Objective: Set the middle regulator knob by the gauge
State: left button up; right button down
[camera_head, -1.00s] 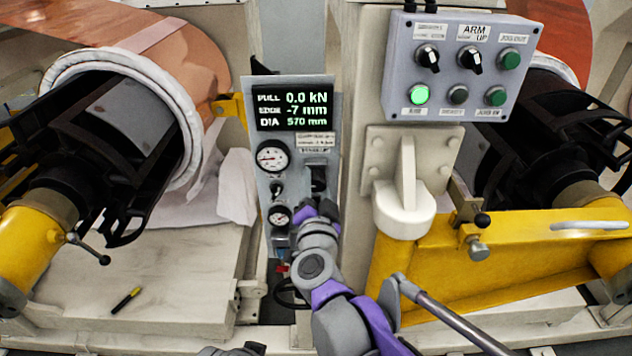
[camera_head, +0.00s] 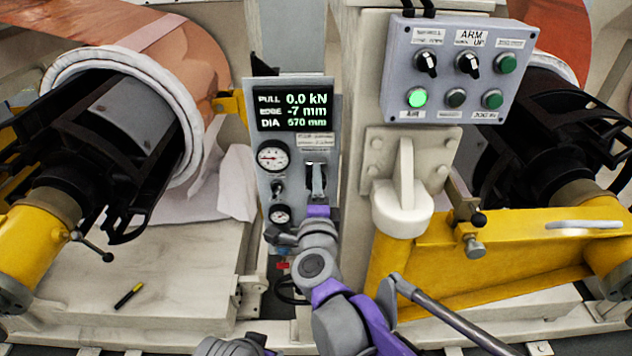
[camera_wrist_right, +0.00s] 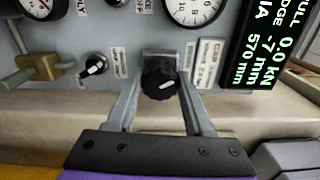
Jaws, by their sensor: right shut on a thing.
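My right gripper (camera_wrist_right: 158,100) is shut on a black ribbed regulator knob (camera_wrist_right: 159,76), one finger on each side. In the head view, my right gripper (camera_head: 317,185) is at the right side of the narrow grey panel (camera_head: 263,180) and mostly covers this knob. A round white gauge (camera_head: 273,157) is left of it; it also shows, cut off, in the wrist view (camera_wrist_right: 195,8). A smaller gauge (camera_head: 281,215) sits lower.
A display (camera_head: 292,108) above the gauges reads 0.0 kN, -7 mm, 570 mm. A button box (camera_head: 455,70) and a white bracket (camera_head: 403,207) are to the right. A copper coil (camera_head: 190,60) is left. A brass fitting (camera_wrist_right: 40,68) protrudes from the panel.

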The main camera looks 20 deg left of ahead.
jog(key=shift+m, duration=0.7)
jog(key=shift+c, duration=1.5)
grip_release()
jog(key=v, duration=1.1)
jog(key=shift+w, duration=0.1)
